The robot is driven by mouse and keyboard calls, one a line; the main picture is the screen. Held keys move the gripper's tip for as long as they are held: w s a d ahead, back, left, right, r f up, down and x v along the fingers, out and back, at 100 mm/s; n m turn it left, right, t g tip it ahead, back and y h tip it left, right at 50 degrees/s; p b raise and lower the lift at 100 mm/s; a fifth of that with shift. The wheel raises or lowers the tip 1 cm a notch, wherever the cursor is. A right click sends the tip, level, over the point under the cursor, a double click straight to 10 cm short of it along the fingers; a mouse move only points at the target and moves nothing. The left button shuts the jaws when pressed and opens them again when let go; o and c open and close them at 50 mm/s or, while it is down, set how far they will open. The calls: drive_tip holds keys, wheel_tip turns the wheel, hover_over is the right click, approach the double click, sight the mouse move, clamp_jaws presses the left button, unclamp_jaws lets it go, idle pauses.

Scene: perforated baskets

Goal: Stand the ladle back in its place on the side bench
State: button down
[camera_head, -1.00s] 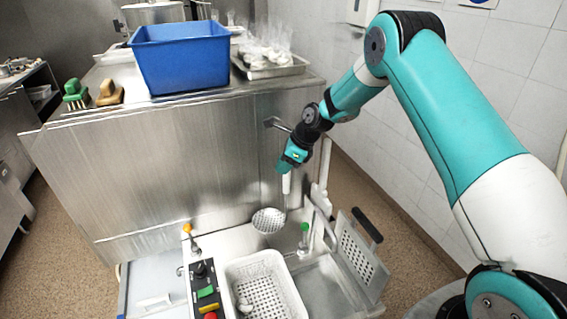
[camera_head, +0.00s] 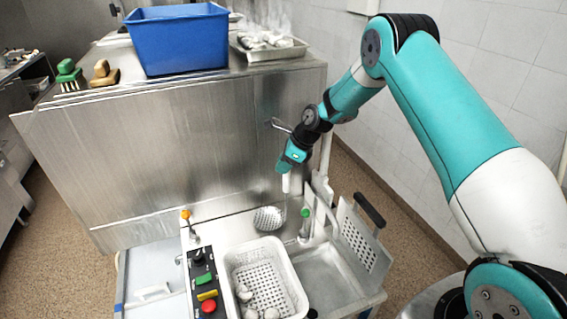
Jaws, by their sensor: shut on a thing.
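The ladle has a round, perforated, pale metal bowl (camera_head: 268,219) and hangs bowl down below my gripper (camera_head: 288,166). My gripper is shut on the upper part of the ladle, whose pale handle shows just under the fingers. The bowl is in front of the steel cabinet wall and above the back of the lower bench (camera_head: 335,278), behind the white basket. I cannot tell whether the bowl touches anything. The fingertips and the grip itself are small and partly hidden.
A white perforated basket (camera_head: 238,262) with pale pieces inside stands on the bench. A control panel (camera_head: 196,259) is left of it, a hinged perforated plate (camera_head: 357,238) right. A blue bin (camera_head: 180,42), two brushes and a steaming tray (camera_head: 283,53) stand on the cabinet top.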

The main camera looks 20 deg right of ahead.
drive_tip(key=shift+f, duration=0.15)
idle(0.4)
drive_tip(key=c, duration=0.9)
unclamp_jaws()
drive_tip(key=b+v, duration=0.5)
drive_tip(key=v, duration=1.2)
drive_tip(key=shift+r, duration=0.25)
